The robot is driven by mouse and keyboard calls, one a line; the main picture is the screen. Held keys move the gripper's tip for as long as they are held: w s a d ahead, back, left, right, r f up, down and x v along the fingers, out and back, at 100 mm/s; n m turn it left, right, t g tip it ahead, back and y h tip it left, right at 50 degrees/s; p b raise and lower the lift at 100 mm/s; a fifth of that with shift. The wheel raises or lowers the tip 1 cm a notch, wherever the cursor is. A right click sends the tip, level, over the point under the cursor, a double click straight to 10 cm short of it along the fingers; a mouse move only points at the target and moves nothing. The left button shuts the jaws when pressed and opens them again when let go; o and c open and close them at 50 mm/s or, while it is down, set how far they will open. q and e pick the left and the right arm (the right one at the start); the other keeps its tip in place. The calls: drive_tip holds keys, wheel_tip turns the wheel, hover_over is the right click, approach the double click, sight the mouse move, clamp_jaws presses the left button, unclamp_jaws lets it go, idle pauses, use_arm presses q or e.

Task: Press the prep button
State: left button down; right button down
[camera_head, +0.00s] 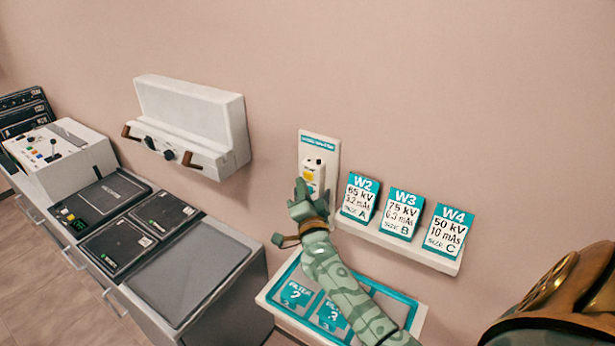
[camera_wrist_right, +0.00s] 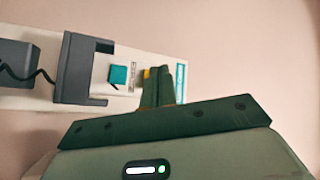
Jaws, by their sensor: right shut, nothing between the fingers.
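A white wall panel (camera_head: 333,150) with a teal header strip carries a small white unit (camera_head: 314,165) with a yellow part (camera_head: 308,177) on it. My right gripper (camera_head: 301,188) is shut and empty, its fingertips just in front of the panel, by the yellow part. In the right wrist view the shut fingers (camera_wrist_right: 158,74) overlap the panel (camera_wrist_right: 125,100), with a sliver of yellow (camera_wrist_right: 146,73) right beside them. A square teal button (camera_wrist_right: 118,75) shows left of the fingers, by a small printed label. Whether the fingers touch anything cannot be told. My left gripper is out of view.
A dark grey holder (camera_wrist_right: 83,70) with a black cord is left of the teal button. A shelf (camera_head: 400,244) with cards W2, W3 and W4 is right of the panel. A filter tray (camera_head: 268,297) lies below my arm. A console (camera_head: 62,160) and counter stand left.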

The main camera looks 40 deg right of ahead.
drive_tip(key=shift+a, duration=0.1)
drive_tip(key=a, duration=0.1)
drive_tip(key=s+a+p, duration=0.1)
drive_tip(key=a, duration=0.1)
drive_tip(key=s+a, duration=0.1)
drive_tip(key=shift+a+p, duration=0.2)
drive_tip(key=shift+p, duration=0.1)
idle(0.6)
